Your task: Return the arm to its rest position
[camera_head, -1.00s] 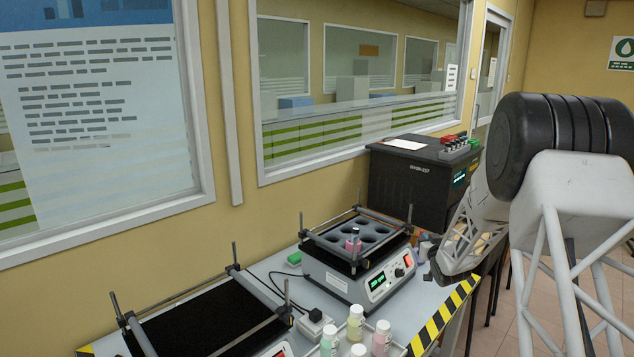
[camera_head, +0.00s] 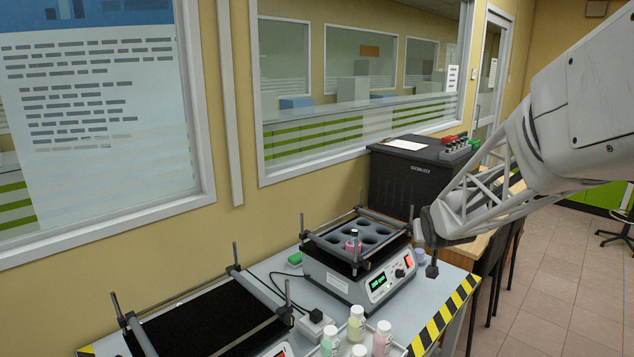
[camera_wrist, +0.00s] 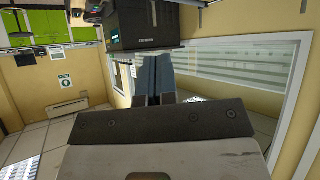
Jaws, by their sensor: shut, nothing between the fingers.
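My arm reaches in from the right side of the head view.
A shaker (camera_head: 350,270) holds a pink-labelled bottle (camera_head: 353,243) in its holder. A black box machine (camera_head: 410,180) stands behind. Several bottles stand in a tray (camera_head: 398,349) at the front. A second shaker (camera_head: 205,320) is at left.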

